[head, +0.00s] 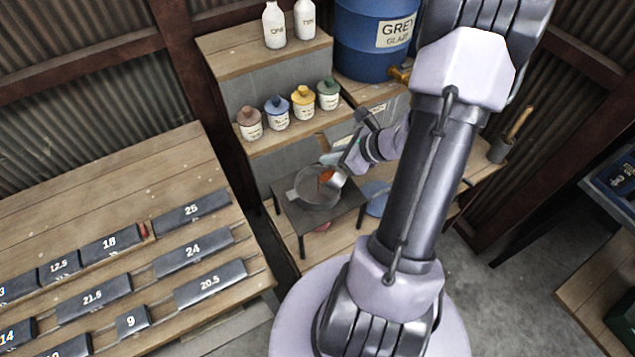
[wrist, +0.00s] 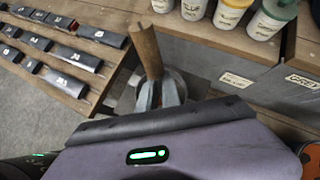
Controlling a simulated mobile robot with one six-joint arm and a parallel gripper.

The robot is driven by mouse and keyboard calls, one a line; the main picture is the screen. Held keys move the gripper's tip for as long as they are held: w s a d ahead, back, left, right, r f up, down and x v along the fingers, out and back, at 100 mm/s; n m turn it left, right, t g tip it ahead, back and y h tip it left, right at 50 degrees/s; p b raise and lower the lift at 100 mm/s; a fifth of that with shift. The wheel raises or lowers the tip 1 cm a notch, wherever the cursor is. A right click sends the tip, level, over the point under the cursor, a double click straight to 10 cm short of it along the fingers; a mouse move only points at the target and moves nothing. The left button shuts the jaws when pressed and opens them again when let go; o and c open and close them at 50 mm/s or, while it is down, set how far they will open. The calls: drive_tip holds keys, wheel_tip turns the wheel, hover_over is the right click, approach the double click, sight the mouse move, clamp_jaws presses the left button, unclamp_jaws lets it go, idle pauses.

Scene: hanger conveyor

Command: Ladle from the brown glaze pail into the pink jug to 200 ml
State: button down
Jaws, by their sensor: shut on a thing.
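My gripper (head: 345,158) is shut on a ladle; in the wrist view the ladle's wooden handle (wrist: 147,52) rises from between the fingers (wrist: 157,92). In the head view the ladle's pale metal cup (head: 337,180) is over the right side of a round grey vessel (head: 312,196), with orange-brown colour (head: 326,175) at the cup. I cannot tell whether cup and vessel touch. The vessel stands on a small dark table (head: 290,216). A small pinkish thing (head: 322,227) shows below the table, mostly hidden; I cannot tell if it is the jug. No pail is clearly marked brown.
Several lidded jars (head: 303,100) stand on the shelf behind, with two white bottles (head: 274,25) and a blue barrel (head: 360,45) above. A blue round thing (head: 376,198) sits right of the dark table. A wooden bench (head: 110,190) with numbered dark blocks is at left.

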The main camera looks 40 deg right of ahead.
drive_tip(key=shift+w, duration=0.1)
idle(0.6)
drive_tip(key=shift+w+a, duration=0.1)
drive_tip(key=shift+a, duration=0.05)
idle(0.3)
drive_tip(key=shift+w+a+f+g+h, duration=0.15)
drive_tip(key=shift+w+g+h, duration=0.15)
drive_tip(key=shift+g, duration=0.2)
idle(0.4)
drive_tip(key=shift+w+a+p, duration=0.1)
drive_tip(key=shift+w+p, duration=0.1)
drive_tip(key=shift+p, duration=0.15)
drive_tip(key=shift+w+g, duration=0.1)
drive_tip(key=shift+g, duration=0.3)
drive_tip(key=shift+w+a+h, duration=0.1)
drive_tip(key=shift+a+h, duration=0.05)
drive_tip(key=shift+h, duration=0.15)
idle(0.6)
